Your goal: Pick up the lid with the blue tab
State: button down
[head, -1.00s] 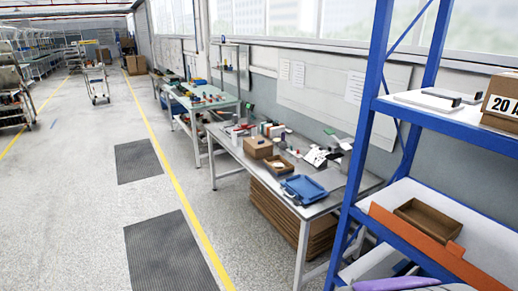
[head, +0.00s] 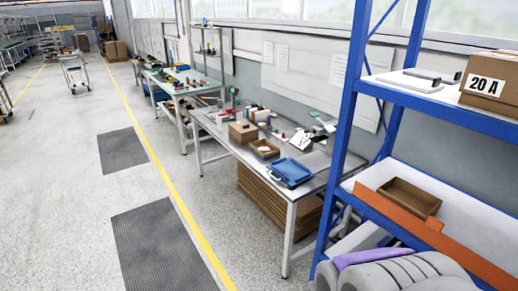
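No lid with a blue tab can be made out for certain. On the upper shelf of the blue rack, two flat pale pieces, the nearer a thin plate (head: 408,82), lie beside a cardboard box marked 20 A (head: 490,82). A dark-ended bar (head: 433,76) lies by the plate. On the workbench, a blue shallow tray-like item (head: 290,171) lies near the front edge; no tab shows clearly. My gripper's fingertips are not in view.
The blue rack's (head: 345,120) post stands between the bench and the right side. An open brown box (head: 410,197) sits on its lower shelf behind an orange board (head: 400,213). The workbench (head: 222,133) holds small boxes and parts. The floor aisle (head: 75,210) on the left is clear.

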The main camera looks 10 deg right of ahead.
aim_at(244, 132)
jog(key=i+j+u, duration=0.3)
jog(key=i, duration=0.55)
jog(key=i+u, duration=0.35)
jog(key=i, duration=0.5)
jog(key=i+z, duration=0.1)
jog(key=i, duration=0.4)
jog(key=i+j, duration=0.2)
jog(key=i, duration=0.35)
jog(key=i+j+z, duration=0.15)
jog(key=i, duration=0.35)
jog(key=i+l+z, duration=0.15)
jog(key=z, duration=0.3)
jog(key=i+z, duration=0.35)
jog(key=z, duration=0.15)
jog(key=i+z, duration=0.3)
jog(key=z, duration=0.15)
jog(key=i+j+z, duration=0.1)
jog(key=i+z, duration=0.15)
jog(key=z, duration=0.2)
